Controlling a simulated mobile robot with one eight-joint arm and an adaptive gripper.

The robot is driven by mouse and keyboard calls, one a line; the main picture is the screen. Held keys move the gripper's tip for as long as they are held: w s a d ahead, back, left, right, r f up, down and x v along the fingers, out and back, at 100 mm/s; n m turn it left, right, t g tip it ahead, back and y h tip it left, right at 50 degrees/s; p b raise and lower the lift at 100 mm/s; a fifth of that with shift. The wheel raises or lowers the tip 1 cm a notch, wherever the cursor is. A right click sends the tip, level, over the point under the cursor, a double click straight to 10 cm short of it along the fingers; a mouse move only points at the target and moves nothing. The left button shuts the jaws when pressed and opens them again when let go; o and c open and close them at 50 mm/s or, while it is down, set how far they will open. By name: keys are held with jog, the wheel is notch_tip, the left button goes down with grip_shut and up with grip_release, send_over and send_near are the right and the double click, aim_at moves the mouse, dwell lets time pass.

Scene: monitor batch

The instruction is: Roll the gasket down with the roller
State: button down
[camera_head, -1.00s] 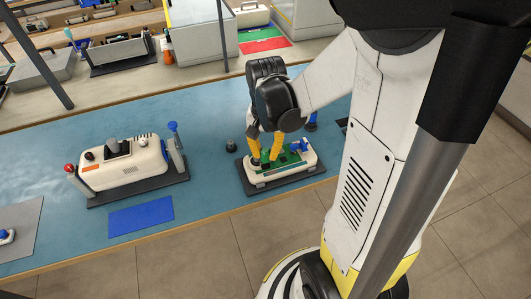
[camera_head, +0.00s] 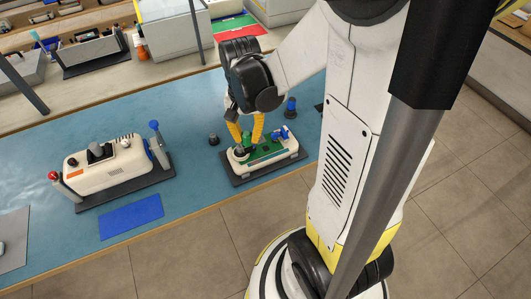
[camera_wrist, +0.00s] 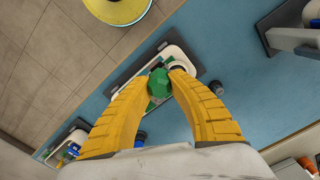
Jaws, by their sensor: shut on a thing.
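My gripper (camera_head: 247,138) has two yellow ribbed fingers and points down over the near right work piece. In the wrist view its fingertips (camera_wrist: 159,80) are closed around a green faceted knob (camera_wrist: 158,83). I cannot tell whether this knob is the roller's handle; its lower end is hidden. Below is a white housing (camera_head: 292,152) with a green board (camera_head: 266,149), lying on a dark mat (camera_head: 236,181). A round grey-white piece (camera_head: 241,153) sits at the housing's left end, beneath the fingers. A blue part (camera_head: 281,132) sits at its right. I cannot make out the gasket.
A blue-topped post (camera_head: 291,106) and a small dark knob (camera_head: 213,139) stand behind the housing. To the left are a larger white unit (camera_head: 105,168) between red- and blue-topped posts and a flat blue pad (camera_head: 131,216). The blue table (camera_head: 190,112) is clear between them.

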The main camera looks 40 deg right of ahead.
aim_at(249, 151)
notch_tip(249, 151, down, 6)
jog(key=b, duration=0.5)
jog(key=shift+f, duration=0.1)
jog(key=shift+f+b, duration=0.4)
jog(key=shift+b, duration=0.2)
dwell(0.8)
